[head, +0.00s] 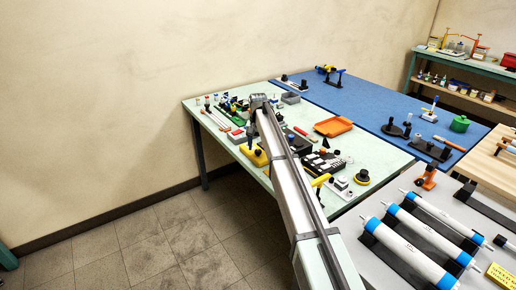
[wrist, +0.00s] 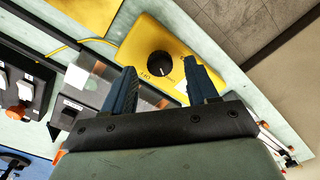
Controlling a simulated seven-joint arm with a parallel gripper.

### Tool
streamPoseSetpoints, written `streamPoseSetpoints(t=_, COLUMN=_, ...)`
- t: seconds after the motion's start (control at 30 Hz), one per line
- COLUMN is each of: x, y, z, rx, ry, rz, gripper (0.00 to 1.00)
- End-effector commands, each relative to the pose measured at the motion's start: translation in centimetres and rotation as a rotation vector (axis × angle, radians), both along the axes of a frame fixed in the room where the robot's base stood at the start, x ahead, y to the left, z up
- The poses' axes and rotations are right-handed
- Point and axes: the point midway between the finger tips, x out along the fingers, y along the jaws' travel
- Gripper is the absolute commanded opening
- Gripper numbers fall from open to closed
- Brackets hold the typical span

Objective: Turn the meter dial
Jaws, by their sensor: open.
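The yellow meter (wrist: 186,42) fills the top middle of the wrist view, with a round black dial (wrist: 159,65) on its face. The dial has a pale pointer mark, and printed lettering stands beside it. My gripper (wrist: 160,70) is open, its two dark blue fingers apart in the picture on either side of the dial. Nothing is between the fingers that I can see as held, and I cannot tell how far they are above the dial. In the head view the yellow meter (head: 253,156) shows beside my arm, which hides part of it; my fingers are not clear there.
A panel of black switches (wrist: 22,88) lies at the left of the wrist view, with a clear-topped box (wrist: 98,75) beside the meter. A yellow cable (wrist: 60,48) runs near them. In the head view an orange tray (head: 333,126) and several tools crowd the pale green table.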

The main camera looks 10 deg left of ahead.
Motion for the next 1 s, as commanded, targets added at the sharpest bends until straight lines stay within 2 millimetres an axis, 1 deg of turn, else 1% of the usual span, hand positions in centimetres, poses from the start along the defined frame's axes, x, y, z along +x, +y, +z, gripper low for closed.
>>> streamPoseSetpoints(t=0.03, x=0.0, y=0.0, z=0.9, rx=0.000, ry=-0.001, rz=0.000, gripper=0.58)
streamPoseSetpoints(t=0.3, x=0.1, y=0.0, z=6.1, rx=0.001, ry=-0.002, rz=0.000, gripper=0.58)
streamPoseSetpoints(t=0.53, x=0.0, y=0.0, z=10.0, rx=0.000, ry=-0.001, rz=0.000, gripper=0.58)
streamPoseSetpoints(t=0.73, x=0.0, y=0.0, z=11.9, rx=0.000, ry=0.000, rz=0.000, gripper=0.58)
streamPoseSetpoints(t=0.83, x=0.0, y=0.0, z=12.3, rx=0.000, ry=0.000, rz=0.000, gripper=0.58)
streamPoseSetpoints(t=1.0, x=0.0, y=0.0, z=12.5, rx=0.000, ry=0.001, rz=0.000, gripper=0.58)
